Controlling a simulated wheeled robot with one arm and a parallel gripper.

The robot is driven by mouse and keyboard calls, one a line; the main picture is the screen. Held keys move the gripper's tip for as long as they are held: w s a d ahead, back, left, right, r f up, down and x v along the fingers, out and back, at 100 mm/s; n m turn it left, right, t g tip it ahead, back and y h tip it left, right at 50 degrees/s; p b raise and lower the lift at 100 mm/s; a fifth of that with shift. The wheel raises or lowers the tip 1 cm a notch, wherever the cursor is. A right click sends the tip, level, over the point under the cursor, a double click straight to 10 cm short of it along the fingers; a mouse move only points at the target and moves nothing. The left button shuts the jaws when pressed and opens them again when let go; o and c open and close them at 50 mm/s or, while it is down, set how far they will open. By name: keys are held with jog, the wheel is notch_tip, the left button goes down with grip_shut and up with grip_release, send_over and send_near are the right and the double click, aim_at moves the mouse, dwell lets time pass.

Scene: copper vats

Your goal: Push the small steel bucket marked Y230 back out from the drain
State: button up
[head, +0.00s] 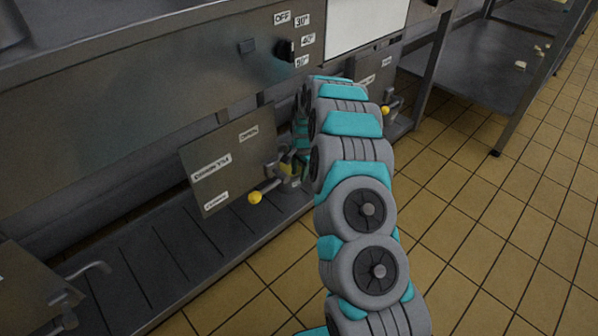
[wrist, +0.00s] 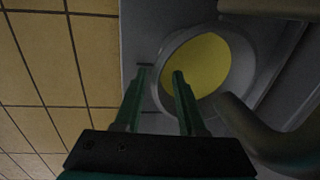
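In the wrist view a round grey metal vessel, which looks like the small steel bucket (wrist: 163,62), is seen from above with a yellow inside. No Y230 mark can be read. It stands on the grey steel drain strip (wrist: 137,30) beside the tiled floor. The drain also shows in the head view (head: 150,262). My gripper (wrist: 159,74) is open, its two green fingers apart with nothing held between them. The fingertips overlap the bucket's near left side in the picture; I cannot tell whether they touch it.
A thick curved pipe (wrist: 262,132) comes close to the bucket's lower right in the wrist view. In the head view a yellow-knobbed valve lever (head: 255,197) and a labelled steel panel (head: 222,165) stand left of my arm. The tiled floor (head: 470,215) at right is clear.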

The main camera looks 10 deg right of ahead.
aim_at(296, 190)
jog(key=f, duration=0.4)
jog(key=f+b, duration=0.1)
jog(key=f, duration=0.2)
jog(key=shift+w+a, duration=0.25)
jog(key=shift+w, duration=0.15)
grip_shut()
dwell(1.0)
